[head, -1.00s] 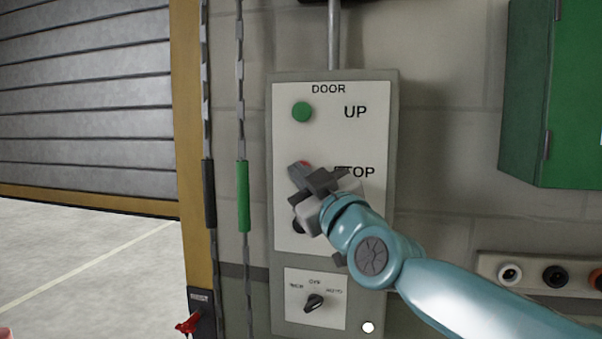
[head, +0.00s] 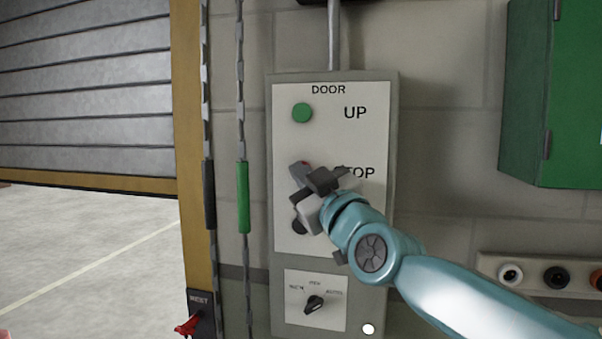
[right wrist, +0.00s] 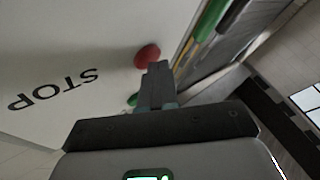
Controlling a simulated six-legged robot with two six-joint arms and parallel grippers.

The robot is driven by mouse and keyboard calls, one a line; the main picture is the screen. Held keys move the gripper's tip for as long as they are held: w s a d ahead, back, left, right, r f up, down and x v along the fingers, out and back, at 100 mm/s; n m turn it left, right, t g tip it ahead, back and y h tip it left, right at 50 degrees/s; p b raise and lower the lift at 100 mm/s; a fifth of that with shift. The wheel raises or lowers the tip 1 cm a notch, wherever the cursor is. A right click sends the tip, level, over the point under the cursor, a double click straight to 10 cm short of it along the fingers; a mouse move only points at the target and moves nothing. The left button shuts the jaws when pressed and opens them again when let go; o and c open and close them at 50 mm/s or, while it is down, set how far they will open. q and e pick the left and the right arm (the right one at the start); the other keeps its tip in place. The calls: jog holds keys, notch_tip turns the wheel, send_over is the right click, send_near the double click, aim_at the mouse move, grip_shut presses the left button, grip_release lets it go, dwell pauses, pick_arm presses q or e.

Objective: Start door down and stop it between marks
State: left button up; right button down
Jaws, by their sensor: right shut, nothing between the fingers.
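The grey door panel (head: 298,80) has a green UP button (head: 302,112), a red STOP button (head: 306,163) and a dark lower button (head: 298,227), partly covered by my gripper. My right gripper (head: 297,172) is shut and empty, its fingertips over the STOP button. In the right wrist view the tips (right wrist: 158,72) are right at the red button (right wrist: 148,55); I cannot tell whether they touch it. The slatted roller door (head: 85,90) is partly open, its yellow bottom bar (head: 90,182) above the floor. I cannot make out any marks. My left gripper is out of view.
A black-handled chain (head: 209,194) and a green-handled chain (head: 243,196) hang left of the panel. A selector knob (head: 314,304) is below, a red handle (head: 187,325) lower left. A green cabinet (head: 550,90) and a socket strip (head: 535,275) are at right.

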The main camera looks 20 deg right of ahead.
dwell(0.4)
jog(key=shift+s+a+p, duration=0.45)
jog(key=shift+s+p, duration=0.2)
jog(key=shift+s, duration=0.05)
jog(key=shift+w, duration=0.1)
jog(key=shift+s+a+p, duration=0.45)
jog(key=shift+s+p, duration=0.05)
jog(key=shift+s, duration=0.2)
jog(key=shift+s+a+p, duration=0.45)
jog(key=shift+s+p, duration=0.1)
jog(key=shift+s, duration=0.2)
jog(key=shift+s+a+p, duration=0.45)
jog(key=shift+s+p, duration=0.05)
jog(key=shift+s, duration=0.2)
jog(key=shift+w+f, duration=0.1)
jog(key=shift+f, duration=0.05)
